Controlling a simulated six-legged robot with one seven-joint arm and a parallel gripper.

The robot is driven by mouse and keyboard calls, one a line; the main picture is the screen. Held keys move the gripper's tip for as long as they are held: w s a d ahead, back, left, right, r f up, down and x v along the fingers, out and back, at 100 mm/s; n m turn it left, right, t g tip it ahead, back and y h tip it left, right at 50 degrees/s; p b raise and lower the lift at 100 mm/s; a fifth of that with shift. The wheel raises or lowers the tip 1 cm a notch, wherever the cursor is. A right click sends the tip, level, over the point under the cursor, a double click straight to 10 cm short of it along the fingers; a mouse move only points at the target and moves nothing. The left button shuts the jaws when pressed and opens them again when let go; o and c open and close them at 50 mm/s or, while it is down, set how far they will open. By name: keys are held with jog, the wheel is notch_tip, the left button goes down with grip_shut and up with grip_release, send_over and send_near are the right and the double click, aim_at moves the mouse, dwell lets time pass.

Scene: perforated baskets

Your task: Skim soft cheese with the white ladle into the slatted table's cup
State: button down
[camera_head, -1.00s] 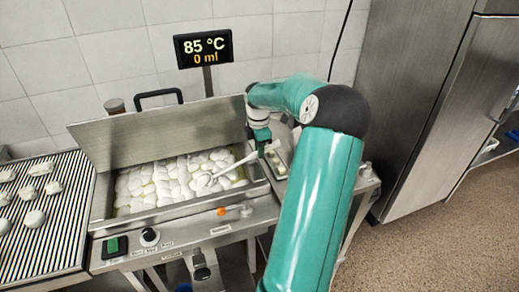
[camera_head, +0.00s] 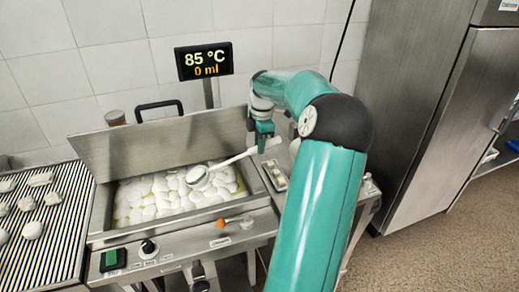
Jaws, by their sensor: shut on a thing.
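The white ladle (camera_head: 199,177) is held by its handle in my gripper (camera_head: 263,146), at the right side of the vat. My gripper is shut on the handle, though the fingertips are small and partly hidden. The ladle's bowl is over the cheese at the right part of the vat; I cannot tell whether it touches the lumps or holds anything. White soft cheese (camera_head: 147,199) fills the metal vat (camera_head: 180,223) in many rounded lumps in yellowish liquid. The slatted table (camera_head: 62,240) stands at the left with several pale lumps on it. I cannot make out its cup.
The vat's raised metal lid (camera_head: 150,148) stands behind the cheese. A display (camera_head: 204,55) reads 85 °C and 0 ml. A small tray (camera_head: 276,176) sits right of the vat. A steel cabinet (camera_head: 425,110) stands at right.

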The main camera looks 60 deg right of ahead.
jog(key=shift+t+y, duration=0.3)
jog(key=shift+y, duration=0.2)
jog(key=shift+r, duration=4.1)
